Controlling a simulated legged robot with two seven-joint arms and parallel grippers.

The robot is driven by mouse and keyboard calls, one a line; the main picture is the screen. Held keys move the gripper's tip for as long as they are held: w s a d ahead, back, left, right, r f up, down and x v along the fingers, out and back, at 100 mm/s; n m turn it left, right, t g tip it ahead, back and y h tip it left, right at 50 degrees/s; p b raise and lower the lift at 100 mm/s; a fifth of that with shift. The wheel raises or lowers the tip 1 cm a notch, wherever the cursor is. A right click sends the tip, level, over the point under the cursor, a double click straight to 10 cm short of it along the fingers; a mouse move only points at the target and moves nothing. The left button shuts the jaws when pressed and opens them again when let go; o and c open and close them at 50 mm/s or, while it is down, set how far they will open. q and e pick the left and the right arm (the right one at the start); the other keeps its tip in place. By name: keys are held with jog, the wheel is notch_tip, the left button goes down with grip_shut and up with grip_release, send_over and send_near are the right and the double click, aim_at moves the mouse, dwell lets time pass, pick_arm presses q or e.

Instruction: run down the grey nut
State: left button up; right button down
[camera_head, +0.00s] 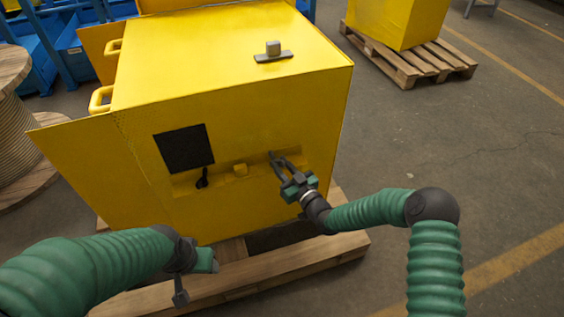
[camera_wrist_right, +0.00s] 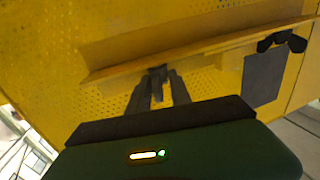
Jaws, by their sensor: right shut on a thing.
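My right gripper (camera_head: 274,160) reaches the recessed ledge on the front of the yellow housing (camera_head: 250,107). In the right wrist view its fingers (camera_wrist_right: 159,88) are shut on a small dark grey piece (camera_wrist_right: 157,73) at the edge of the yellow ledge. This piece looks like the grey nut, but it is small and mostly hidden between the fingers. In the head view the fingers hide it. My left gripper (camera_head: 193,277) is at the lower left, in front of the housing and apart from it; its jaw opening is not clear.
A yellow block (camera_head: 240,170) and a black handle (camera_head: 202,178) are on the front, below a black square panel (camera_head: 184,149). A grey block on a plate (camera_head: 273,50) sits on top. The housing stands on a wooden pallet (camera_head: 270,267).

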jog(key=m+t+h+p, duration=0.1)
jog(key=m+h, duration=0.1)
jog(key=a+m+t+h, duration=0.1)
jog(key=h, duration=0.2)
jog(key=m+t+h+p, duration=0.1)
jog(key=m+h, duration=0.1)
jog(key=h, duration=0.1)
jog(key=shift+s+a+r+m+p, duration=0.15)
jog(key=shift+s+a+m+p, duration=0.1)
jog(key=shift+m+p, duration=0.1)
jog(key=h, duration=0.1)
jog(key=m+h, duration=0.2)
jog(key=h, duration=0.1)
jog(key=shift+w+a, duration=0.1)
jog(key=shift+a, duration=0.15)
jog(key=shift+w+a+m+g+h+b, duration=0.15)
jog(key=shift+m+g+h+b, duration=0.45)
jog(key=shift+m+h, duration=1)
jog(key=shift+h, duration=0.5)
jog(key=c, duration=1.4)
grip_release()
